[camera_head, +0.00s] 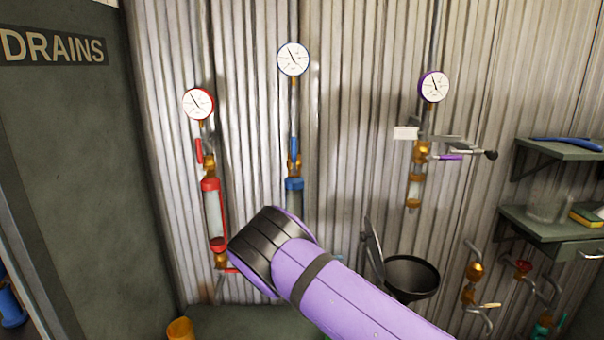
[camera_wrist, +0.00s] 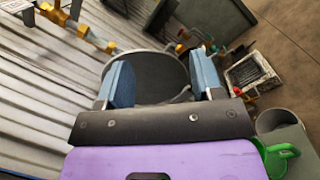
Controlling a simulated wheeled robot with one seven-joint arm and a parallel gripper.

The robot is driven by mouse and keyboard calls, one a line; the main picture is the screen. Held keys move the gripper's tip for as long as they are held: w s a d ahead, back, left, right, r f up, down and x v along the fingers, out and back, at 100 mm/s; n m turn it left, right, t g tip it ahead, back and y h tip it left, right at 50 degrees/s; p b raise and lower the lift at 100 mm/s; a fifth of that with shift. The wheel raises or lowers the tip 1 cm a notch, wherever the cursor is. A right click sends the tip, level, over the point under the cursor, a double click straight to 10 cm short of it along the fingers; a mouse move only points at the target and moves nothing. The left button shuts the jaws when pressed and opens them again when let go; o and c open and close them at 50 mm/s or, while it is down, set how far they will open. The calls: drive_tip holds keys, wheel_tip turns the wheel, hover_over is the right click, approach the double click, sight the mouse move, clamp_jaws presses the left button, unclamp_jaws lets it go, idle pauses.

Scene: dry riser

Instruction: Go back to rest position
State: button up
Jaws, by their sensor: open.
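My gripper (camera_wrist: 163,84) is open in the wrist view, its two blue fingers spread wide with nothing held between them. A dark round disc or bowl (camera_wrist: 160,72) shows beyond and between the fingers; I cannot tell its distance from them. In the head view my purple arm reaches in from the bottom right across the lower middle, and the gripper itself cannot be made out there. The arm hides part of the wall and the lower end of the blue-marked pipe (camera_head: 294,184).
A red-marked pipe (camera_head: 214,215) stands close to my arm's left end. A black funnel (camera_head: 412,277) with a raised lid is right of the arm. A purple-handled valve (camera_head: 450,157) juts out above it. Shelves (camera_head: 562,150) stand right, a dark DRAINS panel (camera_head: 75,150) left.

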drive_tip(key=s+d+r+m+g+y, duration=0.1)
drive_tip(key=s+d+r+m+y, duration=0.1)
drive_tip(key=s+d+r+y, duration=0.35)
drive_tip(key=s+d+r+m+g+y, duration=0.1)
drive_tip(key=s+d+r+y, duration=0.15)
drive_tip(key=d+r, duration=0.6)
drive_tip(key=s+d+r+m+g+y, duration=0.25)
drive_tip(key=r+y, duration=0.25)
drive_tip(key=r, duration=0.6)
drive_tip(key=s+d+r+m+t+y, duration=0.1)
drive_tip(key=s+r+t+y, duration=0.1)
drive_tip(key=s, duration=0.7)
drive_tip(key=s+d+r+m+t+y, duration=0.1)
drive_tip(key=s+r+t, duration=0.3)
drive_tip(key=s, duration=0.5)
drive_tip(key=s+d+r+m+t+y, duration=0.1)
drive_tip(key=s+d+r+t+y, duration=0.1)
drive_tip(key=s, duration=0.8)
wheel_tip(320, 180, up, 2)
drive_tip(key=shift+m+t+y, duration=0.35)
drive_tip(key=shift+t+y, duration=0.4)
drive_tip(key=shift+y, duration=0.15)
drive_tip(key=shift+a, duration=0.15)
